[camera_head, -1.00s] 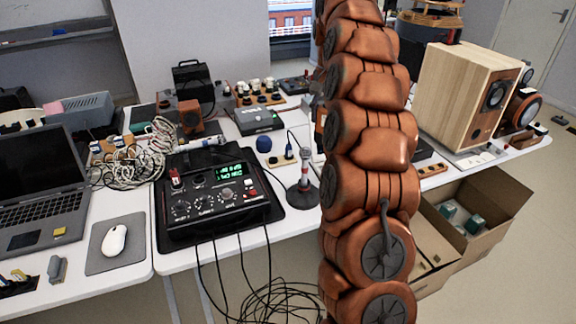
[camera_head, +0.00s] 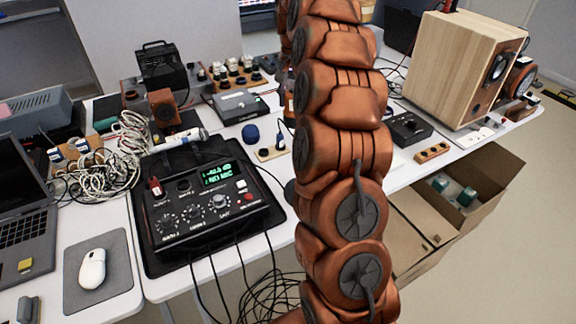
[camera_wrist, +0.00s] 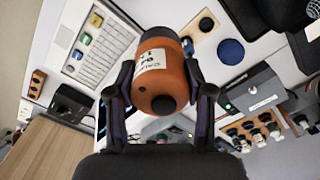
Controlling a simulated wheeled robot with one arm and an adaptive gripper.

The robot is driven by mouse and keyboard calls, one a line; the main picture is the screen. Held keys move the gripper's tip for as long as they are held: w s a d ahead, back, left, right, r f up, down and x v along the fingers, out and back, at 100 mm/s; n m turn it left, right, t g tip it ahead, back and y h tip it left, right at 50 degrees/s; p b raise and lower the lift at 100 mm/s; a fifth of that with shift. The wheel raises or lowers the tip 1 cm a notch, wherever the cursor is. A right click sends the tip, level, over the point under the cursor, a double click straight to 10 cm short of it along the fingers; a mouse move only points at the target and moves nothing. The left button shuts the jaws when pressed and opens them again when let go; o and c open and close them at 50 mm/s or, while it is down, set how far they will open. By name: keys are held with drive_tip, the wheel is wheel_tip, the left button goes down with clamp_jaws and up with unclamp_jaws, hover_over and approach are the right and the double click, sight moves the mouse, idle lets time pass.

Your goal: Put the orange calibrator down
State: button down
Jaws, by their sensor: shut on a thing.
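The orange calibrator (camera_wrist: 160,75) shows in the wrist view as an orange cylinder with a white printed label and a dark end. My gripper (camera_wrist: 160,92) is shut on it, one finger on each side. The white table lies beyond it, and I cannot tell the gap between them. In the head view my arm hides the gripper and the calibrator. A black meter box (camera_head: 212,200) on the table has a lit green display reading "NO MIC".
A blue ball (camera_head: 250,134), a grey box (camera_head: 240,105) and a wooden speaker (camera_head: 462,72) stand on the table. A laptop (camera_head: 25,220), mouse (camera_head: 92,268) and coiled cables (camera_head: 125,145) are at left. An open carton (camera_head: 470,195) is at right.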

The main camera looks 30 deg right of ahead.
drive_tip(key=shift+w+a+f+p, duration=0.1)
drive_tip(key=shift+f+p, duration=0.15)
drive_tip(key=shift+f, duration=4.15)
drive_tip(key=shift+w+a+f+p, duration=0.1)
drive_tip(key=shift+f+p, duration=0.1)
drive_tip(key=shift+f, duration=4.15)
drive_tip(key=shift+f, duration=0.2)
drive_tip(key=shift+c, duration=2.2)
unclamp_jaws()
drive_tip(key=shift+r, duration=0.15)
wheel_tip(320, 180, up, 12)
drive_tip(key=b, duration=0.2)
